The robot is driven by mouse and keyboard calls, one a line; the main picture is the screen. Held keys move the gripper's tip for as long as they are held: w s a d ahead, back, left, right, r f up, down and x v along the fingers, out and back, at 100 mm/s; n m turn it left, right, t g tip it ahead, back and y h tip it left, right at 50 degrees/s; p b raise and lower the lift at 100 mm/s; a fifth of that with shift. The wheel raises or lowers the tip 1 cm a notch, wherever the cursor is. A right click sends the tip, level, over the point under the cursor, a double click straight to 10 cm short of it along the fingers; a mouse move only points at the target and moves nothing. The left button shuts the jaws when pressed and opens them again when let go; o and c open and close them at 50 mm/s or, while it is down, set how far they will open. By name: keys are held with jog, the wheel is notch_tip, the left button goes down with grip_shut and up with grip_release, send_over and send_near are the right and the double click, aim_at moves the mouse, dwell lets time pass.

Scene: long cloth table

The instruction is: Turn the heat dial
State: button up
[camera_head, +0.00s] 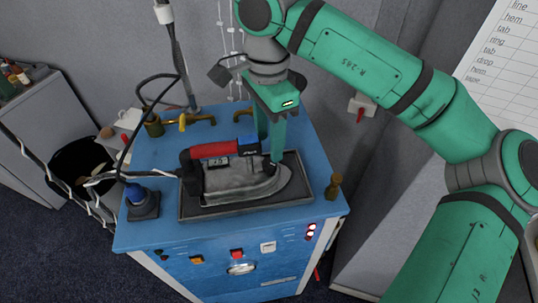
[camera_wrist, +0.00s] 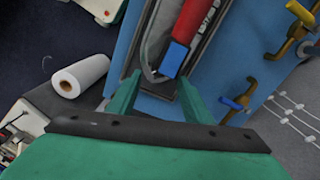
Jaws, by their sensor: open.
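A grey iron (camera_head: 245,186) with a red handle (camera_head: 213,150) rests flat in a dark tray (camera_head: 297,200) on a blue cabinet (camera_head: 165,225). A blue piece (camera_head: 248,146) sits at one end of the handle and also shows in the wrist view (camera_wrist: 174,57). My gripper (camera_head: 270,150) points down over the iron's tip end, beside the blue piece. A round silver-rimmed knob (camera_head: 241,268) is on the cabinet's front panel, away from my gripper. I cannot tell which part is the heat dial.
Brass fittings with a yellow lever (camera_head: 182,122) stand along the cabinet's back edge. A blue-topped knob (camera_head: 136,194) on a dark base is at the left, and a brass post (camera_head: 334,187) at the right. A white roll (camera_wrist: 82,76) lies nearby.

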aim_at(269, 162)
notch_tip(269, 162, down, 6)
jog(key=shift+r, duration=0.1)
dwell(0.4)
jog(key=c, duration=1.1)
jog(key=shift+m, duration=2.3)
jog(key=o, duration=1.1)
notch_tip(269, 162, up, 11)
